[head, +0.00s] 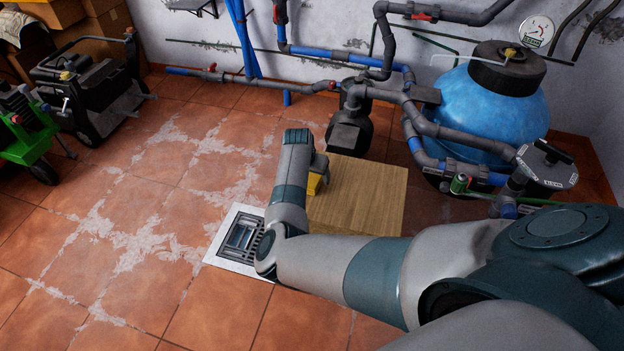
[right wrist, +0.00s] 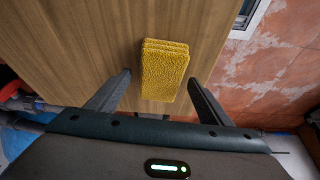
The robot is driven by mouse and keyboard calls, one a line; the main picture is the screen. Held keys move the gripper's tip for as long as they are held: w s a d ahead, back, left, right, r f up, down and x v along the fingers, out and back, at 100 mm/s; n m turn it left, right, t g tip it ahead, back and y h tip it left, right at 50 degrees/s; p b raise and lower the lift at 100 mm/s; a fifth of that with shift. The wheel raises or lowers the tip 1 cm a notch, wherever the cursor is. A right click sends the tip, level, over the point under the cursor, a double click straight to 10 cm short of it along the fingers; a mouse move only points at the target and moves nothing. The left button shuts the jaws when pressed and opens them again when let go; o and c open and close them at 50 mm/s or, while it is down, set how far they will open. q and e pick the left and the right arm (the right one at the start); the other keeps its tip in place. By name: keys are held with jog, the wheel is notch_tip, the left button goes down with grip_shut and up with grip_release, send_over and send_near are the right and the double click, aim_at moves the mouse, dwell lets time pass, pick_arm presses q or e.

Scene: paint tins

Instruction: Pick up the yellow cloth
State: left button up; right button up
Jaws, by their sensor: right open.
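The yellow cloth (right wrist: 164,72) is a folded, textured block on the wooden surface in the right wrist view. In the head view only a small yellow part of it (head: 314,184) shows beside my right arm; the rest is hidden behind it. My right gripper (right wrist: 160,82) is open, with one finger on each side of the cloth and a gap at both sides. The cloth reaches past the fingertips. In the head view the right gripper (head: 318,170) is mostly hidden by my wrist. My left gripper is not in view.
The wooden surface (head: 375,205) is otherwise bare. A floor drain (head: 217,257) lies left of it. A blue tank (head: 480,110), pipes and a dark pump (head: 350,130) stand behind it and to the right. Open tiled floor lies left; machines stand farther left.

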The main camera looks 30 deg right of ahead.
jog(key=shift+f, duration=0.25)
dwell(0.6)
jog(key=c, duration=1.1)
